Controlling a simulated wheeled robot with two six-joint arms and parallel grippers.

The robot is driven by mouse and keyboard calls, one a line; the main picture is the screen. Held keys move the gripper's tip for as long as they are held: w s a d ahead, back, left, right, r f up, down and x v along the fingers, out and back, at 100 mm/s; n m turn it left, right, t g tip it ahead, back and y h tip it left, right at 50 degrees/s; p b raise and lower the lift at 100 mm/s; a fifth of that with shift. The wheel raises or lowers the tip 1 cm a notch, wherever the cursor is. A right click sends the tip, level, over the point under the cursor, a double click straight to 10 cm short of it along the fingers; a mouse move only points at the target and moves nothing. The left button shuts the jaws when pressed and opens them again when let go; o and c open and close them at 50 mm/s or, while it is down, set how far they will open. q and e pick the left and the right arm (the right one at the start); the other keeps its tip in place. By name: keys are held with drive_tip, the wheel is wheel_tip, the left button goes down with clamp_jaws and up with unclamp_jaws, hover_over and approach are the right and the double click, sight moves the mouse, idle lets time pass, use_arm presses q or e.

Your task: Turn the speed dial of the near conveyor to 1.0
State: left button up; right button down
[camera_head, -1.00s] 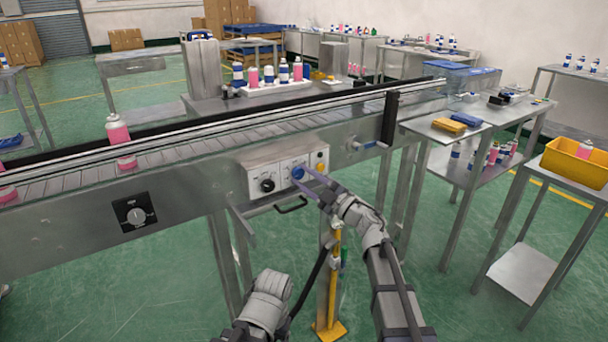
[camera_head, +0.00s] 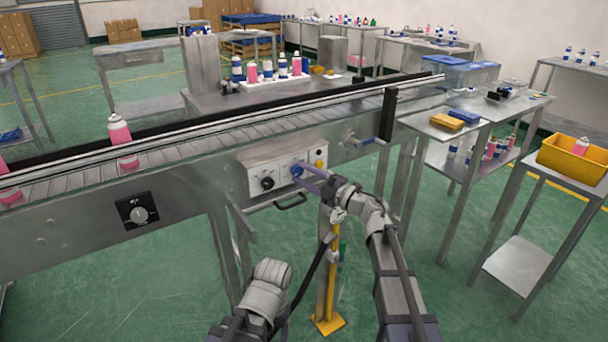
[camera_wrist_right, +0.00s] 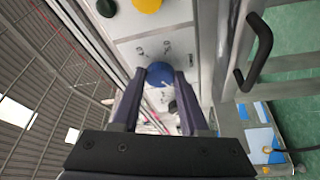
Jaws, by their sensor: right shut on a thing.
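The near conveyor (camera_head: 95,205) carries a white control panel (camera_head: 256,176) on its side. A blue knob (camera_head: 297,170) and a black knob (camera_head: 267,183) are on this panel. My right gripper (camera_head: 301,172) is shut on the blue knob, which also shows between the fingertips in the right wrist view (camera_wrist_right: 160,73). The fingers hide part of it. A separate dial (camera_head: 138,211) on a black plate sits further left on the conveyor side. Its scale is too small to read. My left arm is low in the head view; its gripper does not show.
A yellow button (camera_head: 319,164) sits beside the blue knob. A black handle (camera_head: 290,203) juts out below the panel. A pink can (camera_head: 120,142) stands on the belt. Side tables with a yellow bin (camera_head: 577,158) stand at the right.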

drive_tip(key=shift+c, duration=2.1)
unclamp_jaws()
drive_tip(key=b+v, duration=0.1)
drive_tip(key=v, duration=0.6)
drive_tip(key=shift+s+d, duration=0.25)
drive_tip(key=shift+d, duration=0.05)
